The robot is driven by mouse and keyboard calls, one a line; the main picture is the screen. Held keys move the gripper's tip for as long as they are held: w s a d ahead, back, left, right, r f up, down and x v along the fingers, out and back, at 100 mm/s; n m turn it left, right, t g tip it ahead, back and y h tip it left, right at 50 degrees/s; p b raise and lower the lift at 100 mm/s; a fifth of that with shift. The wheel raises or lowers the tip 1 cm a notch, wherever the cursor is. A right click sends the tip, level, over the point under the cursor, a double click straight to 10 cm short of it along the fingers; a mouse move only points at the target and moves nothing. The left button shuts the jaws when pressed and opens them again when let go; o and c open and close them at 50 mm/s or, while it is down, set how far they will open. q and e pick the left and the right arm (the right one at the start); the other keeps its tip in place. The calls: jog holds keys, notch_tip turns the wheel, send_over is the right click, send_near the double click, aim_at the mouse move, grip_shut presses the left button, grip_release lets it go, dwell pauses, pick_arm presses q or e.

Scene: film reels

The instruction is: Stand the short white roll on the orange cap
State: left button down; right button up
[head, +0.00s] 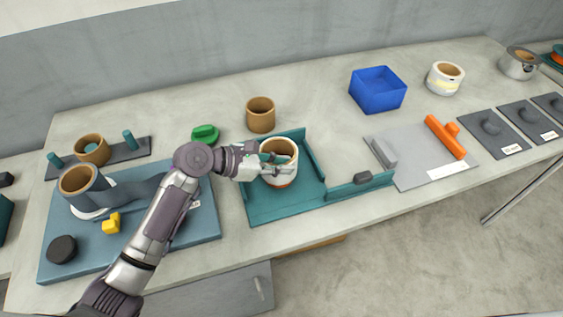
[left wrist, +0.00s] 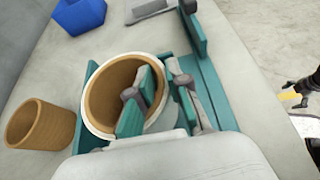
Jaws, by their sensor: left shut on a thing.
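The short white roll (head: 291,152) has a brown inside and stands upright in the teal tray. My left gripper (head: 270,164) is shut on its wall. In the left wrist view, one finger of the left gripper (left wrist: 160,93) is inside the roll (left wrist: 90,112) and the other is outside. An orange edge, seemingly the orange cap (head: 284,185), shows just under the roll in the head view. The rest of it is hidden, and I cannot tell whether the roll touches it. My right gripper is not clearly seen.
The teal tray (head: 262,211) has raised walls around the roll. A brown ring (head: 260,114) and a green piece (head: 205,134) stand behind it. A blue box (head: 378,90) and another white roll (head: 443,80) are farther right. A grey plate with an orange bar (head: 445,137) lies right.

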pick_arm(q)
jog(key=shift+f, duration=0.5)
jog(key=c, duration=1.4)
grip_release()
jog(key=shift+s+a+r+p, duration=0.15)
jog(key=shift+a+r+p, duration=0.2)
jog(key=shift+a+p, duration=0.2)
jog(key=p+v, duration=0.8)
jog(key=v, duration=0.1)
jog(key=shift+s+a, duration=0.25)
jog(key=shift+a, duration=0.1)
